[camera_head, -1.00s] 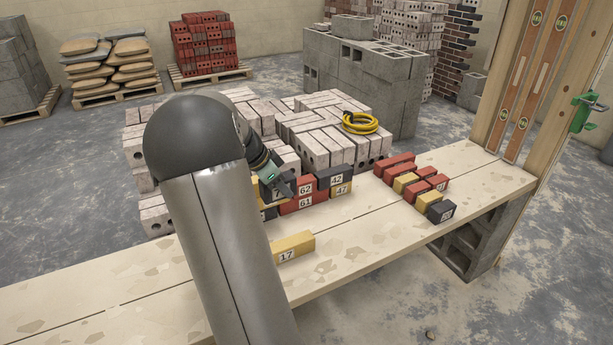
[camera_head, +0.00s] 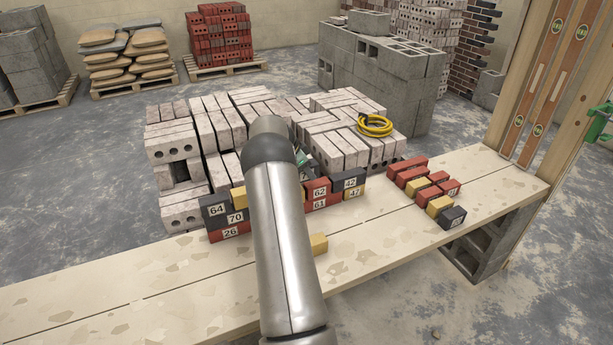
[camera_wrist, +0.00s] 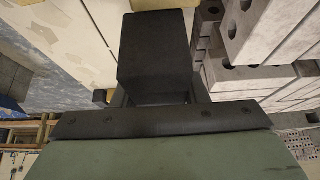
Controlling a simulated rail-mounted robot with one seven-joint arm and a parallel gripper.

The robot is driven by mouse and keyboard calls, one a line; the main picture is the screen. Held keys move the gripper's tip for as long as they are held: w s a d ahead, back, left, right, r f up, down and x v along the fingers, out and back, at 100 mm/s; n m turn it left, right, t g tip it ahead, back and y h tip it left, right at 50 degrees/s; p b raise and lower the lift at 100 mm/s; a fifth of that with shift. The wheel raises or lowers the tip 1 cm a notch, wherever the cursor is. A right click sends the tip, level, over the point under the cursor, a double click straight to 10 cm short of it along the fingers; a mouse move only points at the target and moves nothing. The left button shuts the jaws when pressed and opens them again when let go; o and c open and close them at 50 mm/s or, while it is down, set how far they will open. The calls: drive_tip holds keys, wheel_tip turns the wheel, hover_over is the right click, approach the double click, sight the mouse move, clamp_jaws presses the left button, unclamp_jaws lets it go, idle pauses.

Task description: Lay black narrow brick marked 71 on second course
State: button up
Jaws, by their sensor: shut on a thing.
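A black narrow brick (camera_wrist: 158,50) is held in my gripper (camera_wrist: 158,93), which is shut on it in the wrist view. In the head view only a small part of the black brick (camera_head: 304,174) shows past my arm, with a partly hidden mark starting with 7. It is just left of and behind red brick 62 (camera_head: 318,188). The low brick wall stands on the bench. Its left part has black bricks 64 (camera_head: 215,207) and 70 (camera_head: 236,216) above red brick 26 (camera_head: 229,232). Its right part has 62 above red 61, and black 42 (camera_head: 348,179) above yellow 47. My arm hides the middle.
A yellow brick (camera_head: 319,244) lies on the bench (camera_head: 400,222) in front, partly behind my arm. Several loose red, yellow and black bricks (camera_head: 425,187) lie to the right. Pale brick stacks (camera_head: 175,142) with a yellow hose (camera_head: 374,125) stand close behind the bench.

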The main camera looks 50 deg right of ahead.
sight(306, 186)
drive_tip(key=shift+w+d+f, duration=0.25)
drive_tip(key=shift+d+f, duration=0.05)
drive_tip(key=shift+f, duration=0.05)
drive_tip(key=shift+w+d+f, duration=0.1)
drive_tip(key=shift+f, duration=1.8)
drive_tip(key=o, duration=1.3)
